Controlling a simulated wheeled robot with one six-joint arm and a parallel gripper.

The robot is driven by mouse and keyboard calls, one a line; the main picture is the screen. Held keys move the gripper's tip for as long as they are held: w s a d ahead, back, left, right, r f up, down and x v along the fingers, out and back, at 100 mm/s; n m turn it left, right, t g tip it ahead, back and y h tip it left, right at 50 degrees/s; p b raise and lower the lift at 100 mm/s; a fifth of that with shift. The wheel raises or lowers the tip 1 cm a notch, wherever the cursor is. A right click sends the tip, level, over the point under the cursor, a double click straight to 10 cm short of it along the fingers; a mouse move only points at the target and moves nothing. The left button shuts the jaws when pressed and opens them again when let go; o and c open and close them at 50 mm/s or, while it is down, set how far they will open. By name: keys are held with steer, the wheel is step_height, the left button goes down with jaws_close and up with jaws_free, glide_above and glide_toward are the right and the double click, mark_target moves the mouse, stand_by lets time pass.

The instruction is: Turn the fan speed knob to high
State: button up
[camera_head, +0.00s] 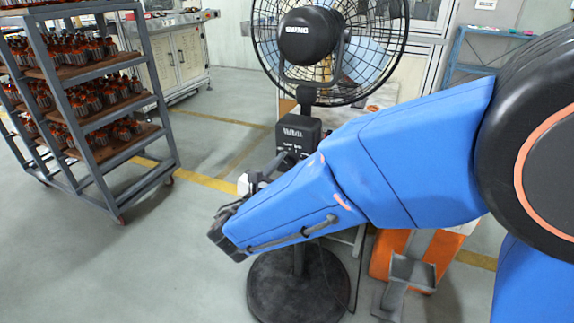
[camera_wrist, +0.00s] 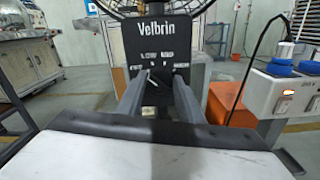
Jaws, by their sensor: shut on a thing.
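The black pedestal fan (camera_head: 310,35) stands upright on a round black base (camera_head: 298,288). Its control box (camera_head: 299,130) also shows in the wrist view (camera_wrist: 157,45), with the name "Velbrin" and small white labels. The speed knob (camera_wrist: 153,84) is dark with a white mark, low on the box's face. My gripper (camera_wrist: 158,76) has its two grey fingers on either side of the knob and is shut on it. The mark looks tilted, but the setting is too small to read. In the head view my arm and gripper cover the knob.
A rack of copper-wound armatures (camera_head: 92,100) stands at left. An orange pallet jack (camera_head: 428,255) is right of the fan base. The floor at front left is clear.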

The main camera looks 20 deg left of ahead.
steer(key=m, duration=0.6)
steer(key=shift+d, duration=0.1)
steer(key=m, duration=1.5)
steer(key=shift+d+f, duration=0.1)
steer(key=shift+f, duration=0.3)
steer(key=shift+m, duration=0.4)
steer(key=o, duration=1)
steer(key=s, duration=0.5)
steer(key=s+a, duration=0.1)
steer(key=s, duration=1.1)
steer(key=shift+s+a, duration=0.2)
